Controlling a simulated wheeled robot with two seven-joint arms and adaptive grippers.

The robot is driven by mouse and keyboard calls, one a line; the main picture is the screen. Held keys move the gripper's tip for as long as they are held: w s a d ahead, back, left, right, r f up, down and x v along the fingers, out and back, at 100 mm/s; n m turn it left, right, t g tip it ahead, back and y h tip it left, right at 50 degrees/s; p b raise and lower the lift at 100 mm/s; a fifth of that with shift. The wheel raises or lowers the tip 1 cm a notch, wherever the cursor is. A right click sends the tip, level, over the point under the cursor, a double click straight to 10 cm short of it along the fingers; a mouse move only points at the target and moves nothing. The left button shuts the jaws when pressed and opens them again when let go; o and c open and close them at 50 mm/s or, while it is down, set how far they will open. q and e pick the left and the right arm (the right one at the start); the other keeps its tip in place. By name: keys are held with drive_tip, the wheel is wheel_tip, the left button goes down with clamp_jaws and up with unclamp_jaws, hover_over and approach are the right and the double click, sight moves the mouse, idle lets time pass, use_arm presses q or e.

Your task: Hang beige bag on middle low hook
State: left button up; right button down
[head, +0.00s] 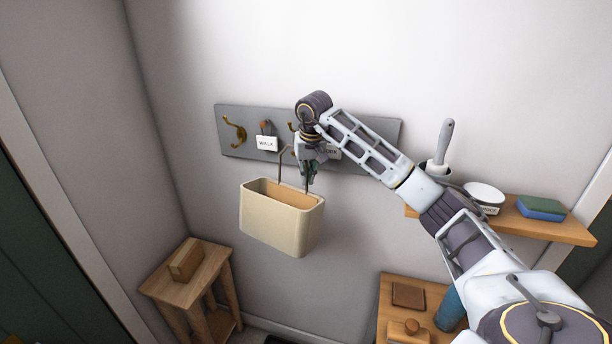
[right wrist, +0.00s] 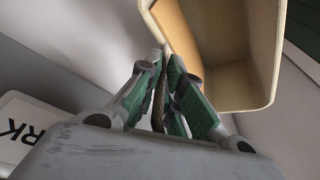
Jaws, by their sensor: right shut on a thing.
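The beige bag (head: 272,225) hangs upright and open-topped in front of the wall, below the grey hook rail (head: 228,125). My right gripper (head: 309,180) is shut on its thin dark handle, which shows between the green finger pads in the right wrist view (right wrist: 160,92). The bag body (right wrist: 272,55) is beyond the fingertips there. A brass hook (head: 291,127) near the middle of the rail is partly hidden by my right gripper and arm. I cannot tell whether the handle touches a hook. My left gripper is out of view.
A brass double hook (head: 236,130) is at the rail's left, beside a WALK tag (head: 266,143). A second tag (head: 333,152) is partly behind my arm. A wooden shelf (head: 545,228) with several items is at right. A small wooden stand (head: 205,280) is below left.

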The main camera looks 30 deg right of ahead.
drive_tip(key=shift+w+d+f, duration=0.2)
drive_tip(key=shift+f, duration=0.2)
drive_tip(key=shift+w+d+f, duration=0.15)
drive_tip(key=shift+d+f, duration=0.05)
drive_tip(key=shift+f, duration=0.15)
idle(0.5)
drive_tip(key=c, duration=1.5)
unclamp_jaws()
drive_tip(key=shift+f, duration=0.1)
drive_tip(key=v, duration=0.8)
drive_tip(key=shift+s+f, duration=0.1)
